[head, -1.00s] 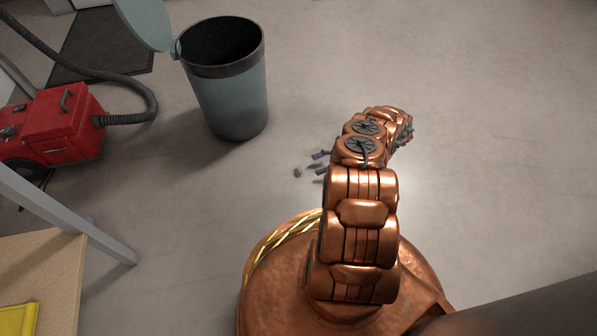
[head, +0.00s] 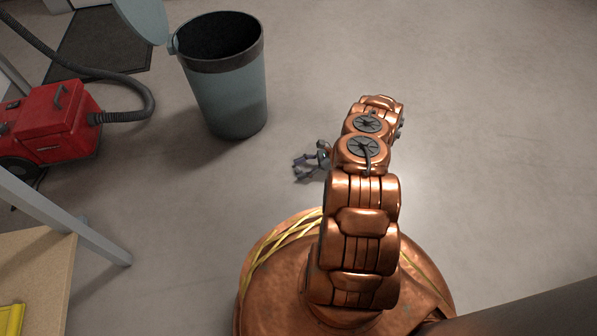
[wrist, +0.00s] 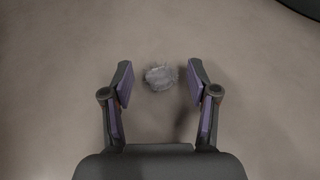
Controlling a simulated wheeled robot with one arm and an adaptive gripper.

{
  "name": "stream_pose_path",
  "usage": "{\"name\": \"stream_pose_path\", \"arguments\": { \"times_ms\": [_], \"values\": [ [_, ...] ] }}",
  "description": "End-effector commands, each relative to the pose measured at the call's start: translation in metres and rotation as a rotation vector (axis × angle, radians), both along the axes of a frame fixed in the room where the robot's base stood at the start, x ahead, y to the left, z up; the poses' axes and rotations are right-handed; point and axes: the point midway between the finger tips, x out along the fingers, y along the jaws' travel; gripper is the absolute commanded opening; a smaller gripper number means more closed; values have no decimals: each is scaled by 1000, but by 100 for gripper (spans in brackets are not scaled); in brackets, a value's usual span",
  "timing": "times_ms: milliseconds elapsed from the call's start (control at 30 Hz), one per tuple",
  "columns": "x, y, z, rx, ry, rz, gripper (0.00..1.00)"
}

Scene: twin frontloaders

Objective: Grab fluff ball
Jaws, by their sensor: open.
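The fluff ball (wrist: 161,76) is a small grey, wispy clump on the floor in the wrist view. It lies between the tips of my gripper (wrist: 160,82), with a gap to the purple-padded finger on each side. My gripper is open and nothing is held. In the head view, my gripper (head: 301,169) reaches out to the left of my copper arm, low over the floor. I cannot make out the fluff ball clearly there among the fingers.
A grey-blue bin (head: 230,95) with its lid open stands behind my gripper. A red vacuum cleaner (head: 50,125) with a dark hose is at the left. A wooden-topped table (head: 35,265) is at the lower left. The floor (head: 480,130) to the right is clear.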

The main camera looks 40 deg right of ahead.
Motion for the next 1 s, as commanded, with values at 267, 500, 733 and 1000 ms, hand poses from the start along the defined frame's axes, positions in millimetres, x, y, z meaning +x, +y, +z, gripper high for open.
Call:
{"name": "stream_pose_path", "arguments": {
  "times_ms": [267,500,733,1000],
  "values": [
    [0,0,1,0,0,-1,47],
    [0,-1,1,0,0,-1,22],
    [0,0,1,0,0,-1,20],
    [0,-1,2,0,0,-1,19]
  ]
}}
